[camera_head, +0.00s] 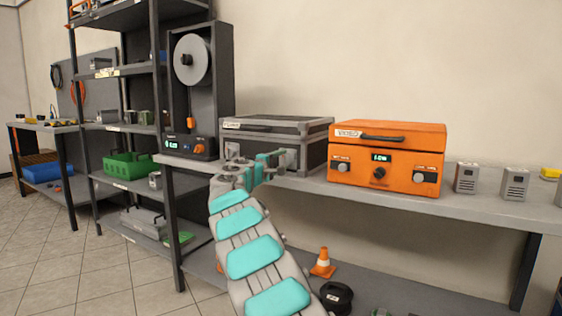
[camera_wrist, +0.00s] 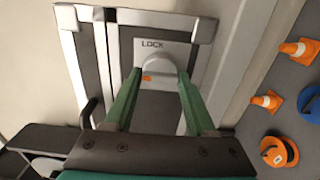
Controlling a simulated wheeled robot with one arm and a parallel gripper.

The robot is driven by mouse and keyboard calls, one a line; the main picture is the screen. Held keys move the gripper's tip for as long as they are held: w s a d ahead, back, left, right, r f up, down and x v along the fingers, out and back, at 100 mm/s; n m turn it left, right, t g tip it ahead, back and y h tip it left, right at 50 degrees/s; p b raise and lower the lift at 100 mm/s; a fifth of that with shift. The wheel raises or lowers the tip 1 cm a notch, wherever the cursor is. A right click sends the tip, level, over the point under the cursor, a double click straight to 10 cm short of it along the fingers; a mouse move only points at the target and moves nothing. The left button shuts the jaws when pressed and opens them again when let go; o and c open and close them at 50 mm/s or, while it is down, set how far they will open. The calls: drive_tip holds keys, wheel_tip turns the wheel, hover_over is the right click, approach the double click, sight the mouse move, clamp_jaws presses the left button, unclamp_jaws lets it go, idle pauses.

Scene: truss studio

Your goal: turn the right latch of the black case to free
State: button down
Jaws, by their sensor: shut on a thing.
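The black case (camera_head: 275,126) with grey edges stands on the bench, its lid down. A latch plate shows at the left of its front; my gripper (camera_head: 277,160) hides the right front. In the wrist view, the case's grey frame (camera_wrist: 165,19) surrounds a light plate marked LOCK. The rounded grey knob of the right latch (camera_wrist: 157,67) sits on this plate, with an orange mark below it. My gripper's green fingers (camera_wrist: 160,75) are shut on the knob, one on each side. The knob's exact turn is hard to tell.
An orange case (camera_head: 385,150) stands close on the right. A printer-like machine (camera_head: 198,90) is on the left, beside a tall shelf. Small grey boxes (camera_head: 466,178) stand farther right. An orange cone (camera_head: 323,264) and a black reel (camera_head: 336,297) are below the bench.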

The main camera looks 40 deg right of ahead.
drive_tip(key=shift+c, duration=1.2)
unclamp_jaws()
drive_tip(key=b+v, duration=0.1)
drive_tip(key=v, duration=0.6)
drive_tip(key=shift+s+a, duration=0.15)
drive_tip(key=shift+a, duration=0.2)
drive_tip(key=shift+s, duration=0.1)
